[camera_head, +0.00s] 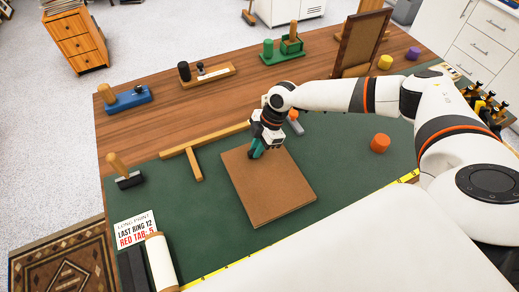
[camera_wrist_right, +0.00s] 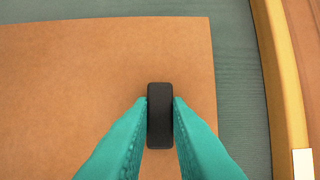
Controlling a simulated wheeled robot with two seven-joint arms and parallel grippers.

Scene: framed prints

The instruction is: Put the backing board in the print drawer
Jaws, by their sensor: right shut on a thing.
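The backing board (camera_head: 268,190) is a flat brown square lying on the green mat. A small black block (camera_wrist_right: 160,115), which looks like its grip, stands up near the board's far edge. My right gripper (camera_head: 257,150) has its teal fingers shut on this black block, one on each side, as the right wrist view also shows. The board looks flat on the mat; I cannot tell any small gap under it. A small wooden drawer unit (camera_head: 78,42) stands on the floor at the back left, and white drawers (camera_head: 482,50) stand at the back right; which is the print drawer is unclear. My left gripper is out of view.
A wooden T-square (camera_head: 215,140) lies beside the board's far left edge. An orange knob (camera_head: 380,143) stands right of the board. A lettered card (camera_head: 136,228) and a pale roll (camera_head: 160,262) lie front left. A brown upright frame (camera_head: 361,42) stands at the back.

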